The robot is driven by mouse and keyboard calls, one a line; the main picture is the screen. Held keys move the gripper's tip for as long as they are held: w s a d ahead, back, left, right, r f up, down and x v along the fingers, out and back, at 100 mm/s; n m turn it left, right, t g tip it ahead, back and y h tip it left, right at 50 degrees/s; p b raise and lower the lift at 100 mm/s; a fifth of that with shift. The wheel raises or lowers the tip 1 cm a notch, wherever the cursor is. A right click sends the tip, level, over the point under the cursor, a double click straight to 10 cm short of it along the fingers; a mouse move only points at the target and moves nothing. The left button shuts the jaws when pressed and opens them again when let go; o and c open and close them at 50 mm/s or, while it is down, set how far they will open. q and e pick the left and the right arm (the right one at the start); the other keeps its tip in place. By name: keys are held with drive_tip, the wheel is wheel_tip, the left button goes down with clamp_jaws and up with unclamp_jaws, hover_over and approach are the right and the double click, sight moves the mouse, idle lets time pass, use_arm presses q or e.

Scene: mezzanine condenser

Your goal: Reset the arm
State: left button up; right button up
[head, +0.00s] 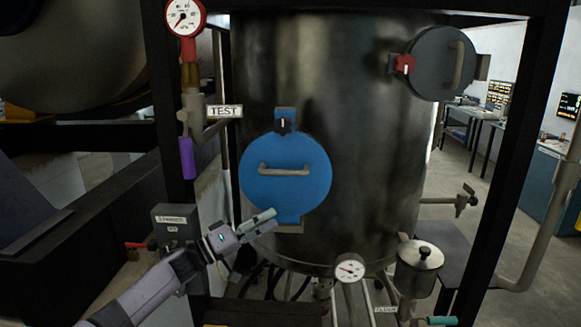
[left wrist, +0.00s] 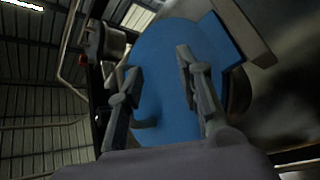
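My left arm (head: 150,290) reaches in from the lower left in the head view. My left gripper (head: 268,221) is in front of the tank, just below and overlapping the lower edge of the round blue hatch (head: 305,190). In the left wrist view the two fingers of the left gripper (left wrist: 157,75) stand apart with the blue hatch (left wrist: 162,45) behind them and nothing visible between them. I cannot tell whether the gripper touches the hatch. My right gripper is not in view.
The metal tank (head: 350,60) fills the middle, framed by dark posts (head: 165,110). A red gauge (head: 185,17), purple valve handle (head: 187,158) and grey box (head: 176,225) are left. A lower gauge (head: 349,268) and lidded pot (head: 419,262) stand right. Open floor lies beyond, right.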

use_arm(q)
drive_tip(key=s+d+f+n+t+y, duration=0.25)
drive_tip(key=d+f+t+y, duration=0.2)
drive_tip(key=f, duration=0.35)
drive_tip(key=s+a+f+n+g+y, duration=0.1)
drive_tip(key=s+a+f+g+y, duration=0.25)
drive_tip(key=s+f+y, duration=0.8)
drive_tip(key=s+a+f+m+g+y, duration=0.1)
drive_tip(key=s+a+f+m+g, duration=0.2)
drive_tip(key=s, duration=0.8)
drive_tip(key=s+a+f+g, duration=0.3)
drive_tip(key=s+a, duration=0.2)
drive_tip(key=s, duration=0.6)
drive_tip(key=s+a+f+m+g+y, duration=0.1)
drive_tip(key=s+a+f+m+g, duration=0.2)
drive_tip(key=s, duration=0.8)
wheel_tip(320, 180, down, 32)
drive_tip(key=s+n+g+b, duration=0.1)
drive_tip(key=s+b, duration=0.1)
drive_tip(key=b, duration=0.2)
drive_tip(key=s+a+f+g+b, duration=0.1)
drive_tip(key=s+a+f+b, duration=0.1)
drive_tip(key=s+f, duration=1.4)
drive_tip(key=shift+s+a+f+g, duration=0.2)
drive_tip(key=shift+a+f+g, duration=0.1)
drive_tip(key=shift+a+f, duration=0.35)
